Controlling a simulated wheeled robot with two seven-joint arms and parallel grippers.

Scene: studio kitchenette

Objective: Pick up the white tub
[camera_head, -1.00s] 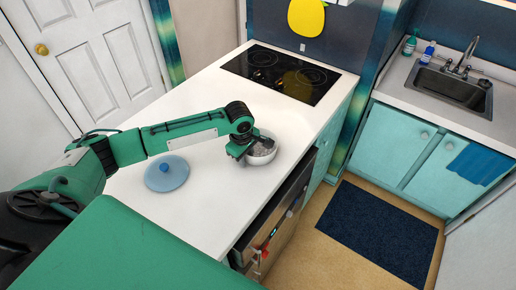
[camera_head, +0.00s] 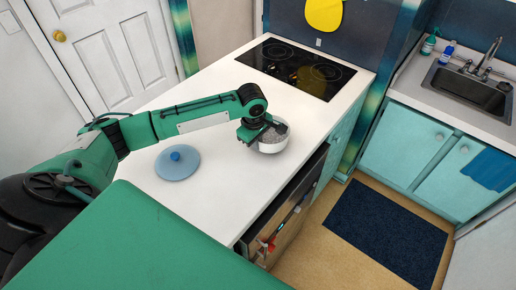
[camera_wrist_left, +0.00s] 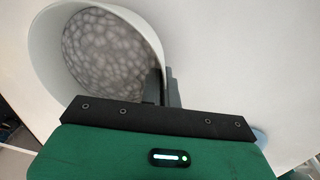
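The white tub (camera_head: 272,147) is a round, open bowl-like vessel with a speckled grey inside. In the head view it is on or just above the white counter, near its right edge; I cannot tell whether its base touches. My left gripper (camera_head: 263,128) is at its upper left rim. In the left wrist view the fingers (camera_wrist_left: 162,88) are close together with the wall of the tub (camera_wrist_left: 150,35) between them. The gripper body hides the tub's lower part there. My right gripper is in neither view.
A blue round lid (camera_head: 177,164) with a knob lies on the counter (camera_head: 215,195) left of the tub. A black cooktop (camera_head: 296,68) is at the counter's far end. An open-fronted appliance (camera_head: 290,210) is below the right edge. The counter between tub and cooktop is clear.

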